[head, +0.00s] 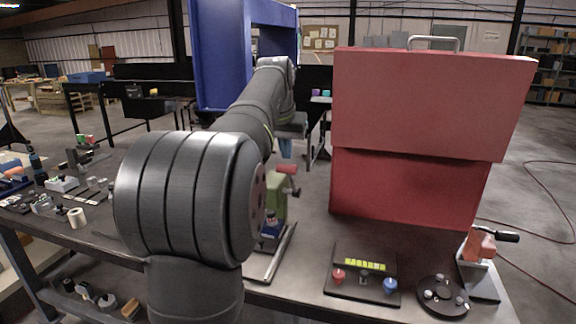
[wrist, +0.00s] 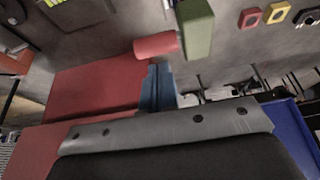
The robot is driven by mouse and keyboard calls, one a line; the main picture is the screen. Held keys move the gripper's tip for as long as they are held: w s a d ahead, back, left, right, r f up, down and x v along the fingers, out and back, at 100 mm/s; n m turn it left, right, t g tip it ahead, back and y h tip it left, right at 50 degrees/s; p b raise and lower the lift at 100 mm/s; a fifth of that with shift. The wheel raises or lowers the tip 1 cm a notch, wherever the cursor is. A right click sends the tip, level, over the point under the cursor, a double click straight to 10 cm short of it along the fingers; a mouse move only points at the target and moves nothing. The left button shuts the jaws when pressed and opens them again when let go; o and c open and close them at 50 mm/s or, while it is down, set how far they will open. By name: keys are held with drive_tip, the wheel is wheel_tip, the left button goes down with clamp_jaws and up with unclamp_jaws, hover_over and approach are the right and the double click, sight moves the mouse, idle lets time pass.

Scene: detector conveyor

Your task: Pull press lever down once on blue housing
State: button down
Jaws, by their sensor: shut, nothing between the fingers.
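A green press (head: 278,196) with a red lever grip (head: 287,169) at its top stands on the bench, partly hidden behind my arm. A small blue part (head: 270,229), perhaps the blue housing, sits low at the press. My gripper (head: 286,150) points down just above the red lever grip. In the wrist view my shut, empty blue fingers (wrist: 157,70) are close to the end of the red grip (wrist: 157,45), beside the green press column (wrist: 196,28). I cannot tell whether they touch the grip.
A large red box (head: 420,110) stands close to the right of the press. Front right are a small control panel (head: 362,280), a round black fixture (head: 441,297) and a lever device (head: 480,265). A tall blue frame (head: 220,60) stands behind. Small parts lie at the left.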

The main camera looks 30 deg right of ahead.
sight(285, 170)
idle(0.4)
drive_tip(key=shift+f, duration=0.7)
drive_tip(key=shift+s+a+f, duration=0.55)
drive_tip(key=shift+a+f, duration=0.05)
drive_tip(key=shift+f, duration=0.15)
drive_tip(key=shift+s+f, duration=0.1)
drive_tip(key=shift+s+a+f, duration=0.4)
drive_tip(key=shift+a+f, duration=0.05)
drive_tip(key=shift+f, duration=0.4)
drive_tip(key=shift+s+a+f, duration=0.2)
drive_tip(key=shift+f, duration=0.25)
drive_tip(key=shift+s+a+f, duration=0.15)
drive_tip(key=shift+f, duration=0.25)
drive_tip(key=shift+s+f, duration=0.1)
